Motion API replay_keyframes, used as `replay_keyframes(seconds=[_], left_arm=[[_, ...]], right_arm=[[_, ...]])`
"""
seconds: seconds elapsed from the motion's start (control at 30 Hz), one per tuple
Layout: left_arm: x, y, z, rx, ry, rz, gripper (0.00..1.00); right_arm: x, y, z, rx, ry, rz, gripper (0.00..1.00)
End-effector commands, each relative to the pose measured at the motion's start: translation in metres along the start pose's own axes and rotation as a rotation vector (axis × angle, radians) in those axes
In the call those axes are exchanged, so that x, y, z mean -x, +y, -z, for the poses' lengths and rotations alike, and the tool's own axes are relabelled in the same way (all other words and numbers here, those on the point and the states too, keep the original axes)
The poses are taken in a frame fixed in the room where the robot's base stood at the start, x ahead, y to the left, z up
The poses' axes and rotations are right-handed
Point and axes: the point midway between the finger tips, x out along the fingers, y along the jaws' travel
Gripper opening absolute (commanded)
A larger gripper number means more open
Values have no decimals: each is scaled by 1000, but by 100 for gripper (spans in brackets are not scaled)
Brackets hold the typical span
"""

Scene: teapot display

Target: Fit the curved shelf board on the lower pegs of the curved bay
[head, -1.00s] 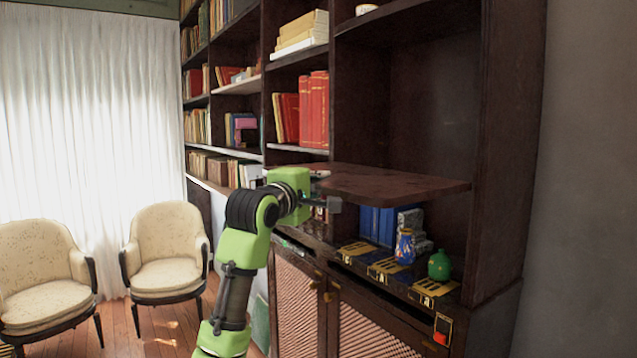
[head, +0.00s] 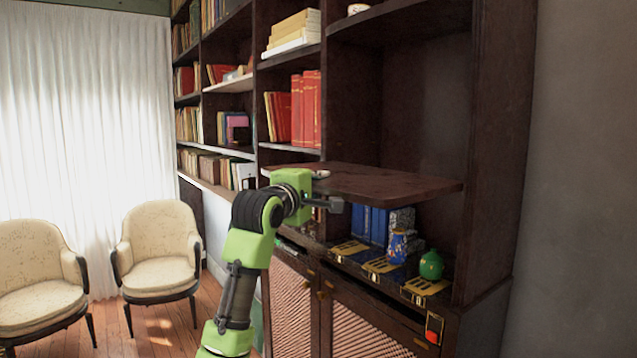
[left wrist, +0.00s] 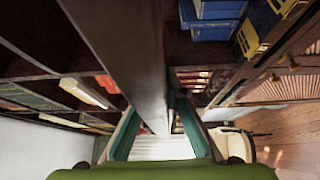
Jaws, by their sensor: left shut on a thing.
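The curved shelf board (head: 390,182) is a dark brown plank, held roughly level across the front of the curved bay in the head view. My left gripper (head: 335,204) is shut on its front edge, left of its middle. In the left wrist view the board (left wrist: 122,45) runs between the fingers (left wrist: 155,130) of my left gripper. The bay (head: 415,110) is the dark right-hand section of the bookcase. The board's right end is close to the bay's right side post; I cannot tell whether they touch. The lower pegs are not visible. My right gripper is not in view.
Below the board, blue books (head: 370,224), a blue vase (head: 397,246) and a green pot (head: 431,264) stand on the cabinet ledge. Two cream chairs (head: 157,247) stand on the left. A fixed shelf (head: 400,22) is above.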

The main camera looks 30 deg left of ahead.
Motion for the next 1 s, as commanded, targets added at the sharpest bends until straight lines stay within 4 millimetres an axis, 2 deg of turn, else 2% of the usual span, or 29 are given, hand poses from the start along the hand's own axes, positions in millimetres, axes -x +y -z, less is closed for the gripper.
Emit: replay_keyframes(seconds=[0.03,1.0], left_arm=[[0,6,0,2,0,-12,0],[-18,6,-11,1,0,-13,0]], right_arm=[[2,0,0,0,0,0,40],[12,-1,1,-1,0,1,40]])
